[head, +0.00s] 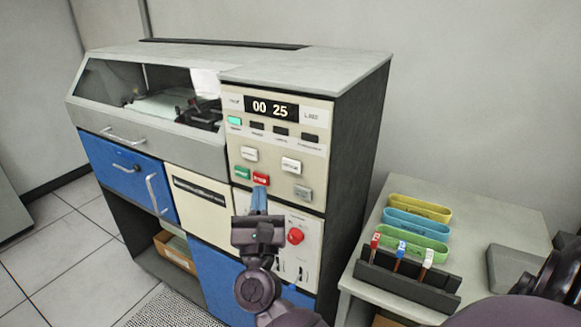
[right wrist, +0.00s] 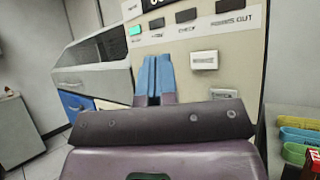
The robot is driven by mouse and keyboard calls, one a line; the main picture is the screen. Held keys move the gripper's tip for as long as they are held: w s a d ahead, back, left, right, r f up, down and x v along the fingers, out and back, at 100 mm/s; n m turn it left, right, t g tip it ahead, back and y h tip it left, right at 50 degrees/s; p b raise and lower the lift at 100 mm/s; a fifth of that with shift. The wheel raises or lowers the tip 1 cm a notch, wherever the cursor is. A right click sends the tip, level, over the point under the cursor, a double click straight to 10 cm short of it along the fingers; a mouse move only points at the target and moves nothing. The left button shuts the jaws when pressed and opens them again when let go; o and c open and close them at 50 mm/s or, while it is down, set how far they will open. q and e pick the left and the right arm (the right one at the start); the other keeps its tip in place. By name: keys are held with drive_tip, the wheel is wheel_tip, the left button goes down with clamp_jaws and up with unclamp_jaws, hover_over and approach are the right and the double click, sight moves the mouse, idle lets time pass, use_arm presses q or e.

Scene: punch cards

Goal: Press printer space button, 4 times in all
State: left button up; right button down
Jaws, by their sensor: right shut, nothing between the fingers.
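The printer's control panel (head: 236,142) carries a display (head: 270,108) reading 00 25. Below it are a white button (head: 249,154), a second white button (head: 291,165), a green button (head: 242,172), a red button (head: 260,179) and a grey button (head: 303,193). Their labels are too small to tell which is space. My right gripper (head: 259,196) is shut and empty, its blue fingertips just below the red button in the head view; contact cannot be told. In the right wrist view the fingertips (right wrist: 153,70) hide part of the panel, left of a white button (right wrist: 203,57).
A red knob (head: 295,236) sits on the lower panel, right of my gripper. A lit green indicator (head: 234,121) shows under the display.

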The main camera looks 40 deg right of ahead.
sight(291, 166)
drive_tip(key=shift+w+d+p, duration=0.1)
drive_tip(key=shift+w+d, duration=0.45)
drive_tip(key=shift+d, duration=0.8)
drive_tip(key=shift+w+d+p, duration=0.15)
drive_tip(key=shift+w+d, duration=0.45)
drive_tip(key=shift+d, duration=0.8)
drive_tip(key=shift+w+d+p, duration=0.1)
drive_tip(key=shift+w+d, duration=0.45)
drive_tip(key=shift+d, duration=0.8)
drive_tip(key=shift+d, duration=0.15)
drive_tip(key=shift+w+d, duration=0.15)
drive_tip(key=shift+d, duration=0.05)
